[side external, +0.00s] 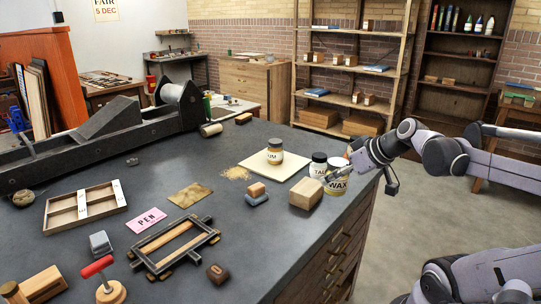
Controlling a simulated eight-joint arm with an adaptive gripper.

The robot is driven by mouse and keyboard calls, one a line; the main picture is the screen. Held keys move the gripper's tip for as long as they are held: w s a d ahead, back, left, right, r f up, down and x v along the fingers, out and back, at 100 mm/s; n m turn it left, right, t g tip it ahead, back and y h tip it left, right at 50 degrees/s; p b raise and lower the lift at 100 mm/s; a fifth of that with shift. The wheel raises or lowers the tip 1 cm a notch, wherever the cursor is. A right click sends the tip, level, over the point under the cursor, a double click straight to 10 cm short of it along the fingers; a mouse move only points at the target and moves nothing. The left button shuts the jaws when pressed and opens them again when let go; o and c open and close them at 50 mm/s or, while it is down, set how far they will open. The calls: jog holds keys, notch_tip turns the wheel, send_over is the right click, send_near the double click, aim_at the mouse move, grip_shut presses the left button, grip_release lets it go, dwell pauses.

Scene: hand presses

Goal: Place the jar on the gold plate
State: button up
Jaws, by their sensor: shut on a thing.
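The gold plate (190,195) is a flat, textured gold sheet lying on the grey bench top. Three labelled jars show. A jar whose label ends in "UM" (275,156) stands on a cream board (257,168). A dark-lidded jar marked TALC (318,169) and a yellowish jar marked WAX (338,188) stand upright close together near the bench's right edge. My gripper (333,175) is at the top of the WAX jar and appears shut on it. The fingers hide its upper part, and I cannot see clearly whether its base touches the bench.
A pale wooden block (305,195) sits just left of the WAX jar. A small stacked block pair (256,194), a pink PEN card (147,220) and a dark wooden frame (174,246) lie around the gold plate. Some open bench shows between them.

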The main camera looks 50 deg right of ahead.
jog(key=shift+w+d+r, duration=0.15)
jog(key=shift+w+r, duration=0.1)
jog(key=shift+r, duration=0.05)
jog(key=w+r+n+y, duration=0.1)
jog(key=w+r+n, duration=0.1)
jog(key=w, duration=0.6)
jog(key=w+r+n+y, duration=0.1)
jog(key=w+r, duration=0.2)
jog(key=w, duration=0.5)
jog(key=n+y, duration=0.3)
send_over(191, 195)
notch_tip(191, 195, down, 12)
jog(key=shift+r, duration=0.1)
jog(key=shift+f, duration=2.05)
jog(key=shift+f, duration=0.1)
